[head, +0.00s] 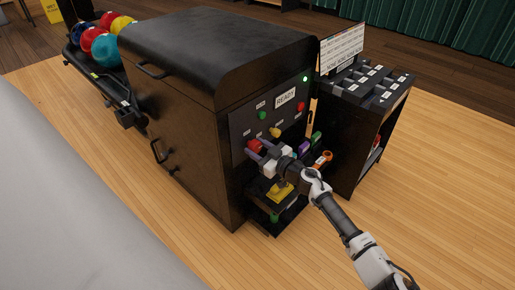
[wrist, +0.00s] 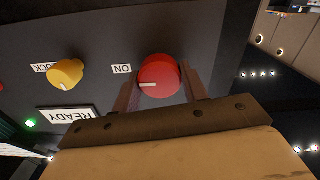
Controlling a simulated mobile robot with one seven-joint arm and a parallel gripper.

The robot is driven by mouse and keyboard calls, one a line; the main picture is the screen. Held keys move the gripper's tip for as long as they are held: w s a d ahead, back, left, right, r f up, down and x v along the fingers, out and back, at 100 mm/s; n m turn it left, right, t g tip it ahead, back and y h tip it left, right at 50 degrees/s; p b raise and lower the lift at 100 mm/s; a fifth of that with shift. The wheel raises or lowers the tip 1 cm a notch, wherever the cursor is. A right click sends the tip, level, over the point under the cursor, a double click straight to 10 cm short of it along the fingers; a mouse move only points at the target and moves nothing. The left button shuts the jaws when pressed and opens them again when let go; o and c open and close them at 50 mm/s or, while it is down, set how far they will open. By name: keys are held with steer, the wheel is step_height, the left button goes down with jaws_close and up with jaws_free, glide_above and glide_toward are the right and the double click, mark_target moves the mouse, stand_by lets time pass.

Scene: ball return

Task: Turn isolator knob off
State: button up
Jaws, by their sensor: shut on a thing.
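The isolator knob is the red round knob (wrist: 159,76) on the dark control panel. In the wrist view its white pointer mark faces left, toward the upside-down ON label (wrist: 122,69). In the head view the red knob (head: 255,145) is at the panel's lower left, partly covered by my fingers. My gripper (head: 261,150) reaches the panel from the front right. In the wrist view my gripper's fingers (wrist: 160,88) stand on both sides of the knob, shut on it.
A yellow knob (wrist: 66,74) sits left of the red one in the wrist view. A READY sign (head: 286,98) and a lit green lamp (head: 305,79) are above. A dark shelf unit (head: 352,130) stands close on the right. Colored balls (head: 104,48) lie on the rack behind.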

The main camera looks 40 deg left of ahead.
steer(key=n+p, duration=0.1)
steer(key=n, duration=0.2)
steer(key=shift+r+n+p, duration=0.1)
steer(key=shift+n+p, duration=0.3)
steer(key=n, duration=0.4)
steer(key=shift+s+n+p, duration=0.1)
steer(key=shift+n+p, duration=0.2)
steer(key=shift+p, duration=0.05)
steer(key=n, duration=0.4)
steer(key=shift+f+n, duration=0.2)
steer(key=shift+n, duration=0.1)
steer(key=n+b, duration=0.1)
steer(key=n, duration=0.3)
steer(key=shift+n+b, duration=0.3)
steer(key=shift+n, duration=0.1)
steer(key=o, duration=1)
steer(key=shift+d, duration=0.1)
